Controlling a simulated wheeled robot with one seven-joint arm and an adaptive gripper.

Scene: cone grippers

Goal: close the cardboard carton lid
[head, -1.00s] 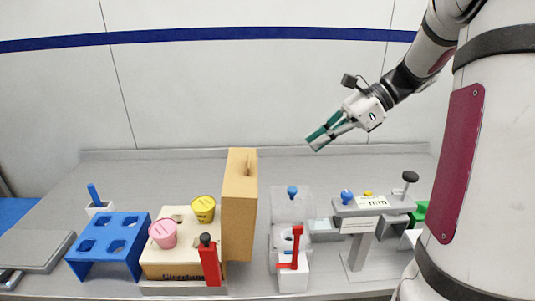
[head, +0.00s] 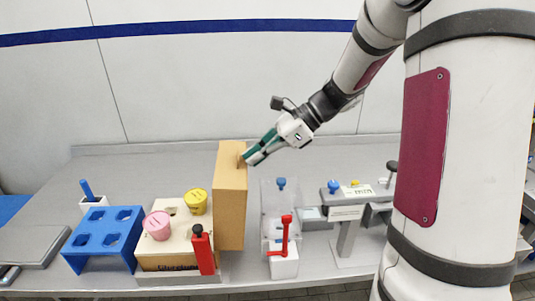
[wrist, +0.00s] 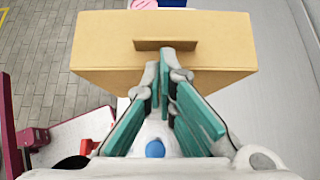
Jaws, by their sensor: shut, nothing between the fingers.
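A tan cardboard piece (head: 230,195), apparently the carton lid, stands upright beside a pale box (head: 178,236). The box holds a pink cup (head: 157,225) and a yellow cup (head: 195,201). My gripper (head: 249,157) is shut and empty, at the upper right side of the upright cardboard, fingers pointing down-left.
A blue rack (head: 105,237) stands left of the box. A clear stand with a red lever (head: 286,240) and a grey stand (head: 347,213) are to the right. The back of the table is clear.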

